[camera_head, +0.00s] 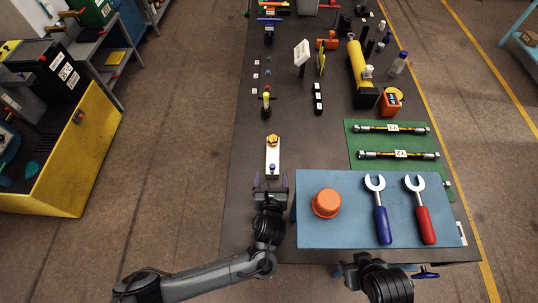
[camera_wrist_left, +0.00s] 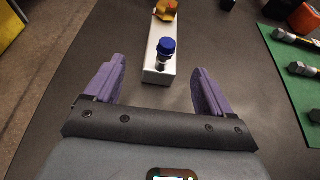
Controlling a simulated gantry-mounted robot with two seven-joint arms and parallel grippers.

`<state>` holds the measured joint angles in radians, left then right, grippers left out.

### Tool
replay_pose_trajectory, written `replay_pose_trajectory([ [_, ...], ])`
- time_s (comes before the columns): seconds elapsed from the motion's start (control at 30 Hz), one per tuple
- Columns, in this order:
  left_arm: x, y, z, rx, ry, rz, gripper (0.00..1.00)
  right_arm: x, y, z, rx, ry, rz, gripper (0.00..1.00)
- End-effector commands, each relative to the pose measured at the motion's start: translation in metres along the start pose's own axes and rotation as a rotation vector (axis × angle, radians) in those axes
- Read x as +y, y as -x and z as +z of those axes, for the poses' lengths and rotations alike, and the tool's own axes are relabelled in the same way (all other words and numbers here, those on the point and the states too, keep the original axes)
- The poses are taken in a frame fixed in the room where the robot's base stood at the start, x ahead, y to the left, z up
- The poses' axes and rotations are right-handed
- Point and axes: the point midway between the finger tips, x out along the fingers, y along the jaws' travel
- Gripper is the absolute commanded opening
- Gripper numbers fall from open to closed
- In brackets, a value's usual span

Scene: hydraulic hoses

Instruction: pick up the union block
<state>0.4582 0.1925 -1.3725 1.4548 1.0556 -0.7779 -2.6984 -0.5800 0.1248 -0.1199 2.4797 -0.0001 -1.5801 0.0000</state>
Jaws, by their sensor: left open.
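The union block is a pale, narrow block (camera_head: 272,158) lying lengthwise on the dark bench, with a brass-orange fitting (camera_head: 272,140) at its far end and a blue-capped fitting (camera_head: 273,168) at its near end. It also shows in the left wrist view as a white bar (camera_wrist_left: 154,62) straight ahead. My left gripper (camera_head: 270,181) is open with purple fingers, just short of the block's near end. In the left wrist view the fingers (camera_wrist_left: 156,75) stand to either side of that near end, with gaps. My right arm shows at the bottom, its fingers unclear.
A blue tray (camera_head: 350,236) right of my left gripper holds an orange cap (camera_head: 326,203), a blue wrench (camera_head: 381,215) and a red wrench (camera_head: 423,215). A green mat (camera_head: 365,141) with hoses lies behind it. Small fittings stand farther back. Bench left of the block is clear.

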Motion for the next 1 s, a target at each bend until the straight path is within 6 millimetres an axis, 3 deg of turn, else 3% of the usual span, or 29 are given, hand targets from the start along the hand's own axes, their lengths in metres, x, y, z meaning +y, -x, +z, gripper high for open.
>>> replay_pose_trajectory([
  [0.3,-0.002,-0.04,-0.003,0.001,-0.012,-0.002,0.83,0.0,-0.015,0.005,-0.001,0.002,0.001,0.43],
  [0.57,-0.003,-0.055,-0.002,0.001,-0.011,-0.004,0.83,-0.002,-0.018,0.006,0.0,-0.002,-0.002,0.43],
  [1.0,-0.004,-0.1,-0.004,0.001,-0.011,-0.004,0.83,-0.004,-0.033,0.01,0.001,-0.009,-0.007,0.43],
])
